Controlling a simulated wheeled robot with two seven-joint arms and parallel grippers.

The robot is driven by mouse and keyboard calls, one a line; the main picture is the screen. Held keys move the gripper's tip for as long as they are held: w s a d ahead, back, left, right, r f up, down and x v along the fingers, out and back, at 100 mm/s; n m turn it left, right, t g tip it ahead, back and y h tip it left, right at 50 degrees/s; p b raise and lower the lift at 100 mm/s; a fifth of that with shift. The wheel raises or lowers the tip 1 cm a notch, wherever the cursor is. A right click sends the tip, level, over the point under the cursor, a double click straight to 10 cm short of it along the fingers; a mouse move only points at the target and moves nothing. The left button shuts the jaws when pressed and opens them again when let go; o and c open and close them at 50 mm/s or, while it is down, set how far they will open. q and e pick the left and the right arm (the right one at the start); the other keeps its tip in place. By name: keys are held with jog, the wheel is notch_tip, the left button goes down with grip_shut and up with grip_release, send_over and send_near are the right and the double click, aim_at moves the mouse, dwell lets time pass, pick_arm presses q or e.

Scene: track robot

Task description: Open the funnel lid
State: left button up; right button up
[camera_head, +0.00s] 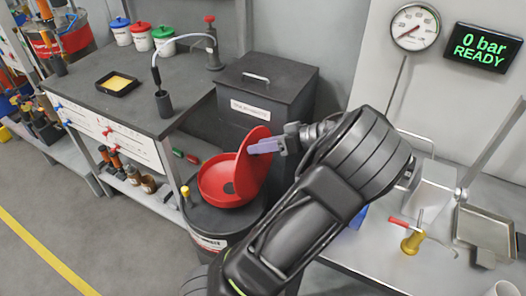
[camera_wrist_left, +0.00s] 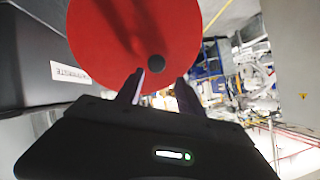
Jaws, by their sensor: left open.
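The red funnel (camera_head: 222,196) sits on top of a dark drum in the head view. Its round red lid (camera_head: 252,170) stands raised and steeply tilted at the funnel's right side, so the bowl is exposed. My left gripper (camera_head: 256,147) is at the upper right part of the lid, with its pale purple fingers against or very near it. In the left wrist view the red disc (camera_wrist_left: 115,40) fills the top, with a dark round spot. The fingers of my left gripper (camera_wrist_left: 158,92) are apart below that spot, with nothing between them. Contact is unclear. My right gripper is not in view.
A dark lidded box (camera_head: 262,90) stands directly behind the funnel. A workbench (camera_head: 130,95) with a yellow tray (camera_head: 118,84) and several small tubs is at left. A right-hand bench holds a brass valve (camera_head: 412,241) with a red handle. Open floor lies lower left.

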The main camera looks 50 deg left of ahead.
pick_arm(q)
notch_tip(320, 180, up, 7)
jog(key=shift+r, duration=0.2)
dwell(0.6)
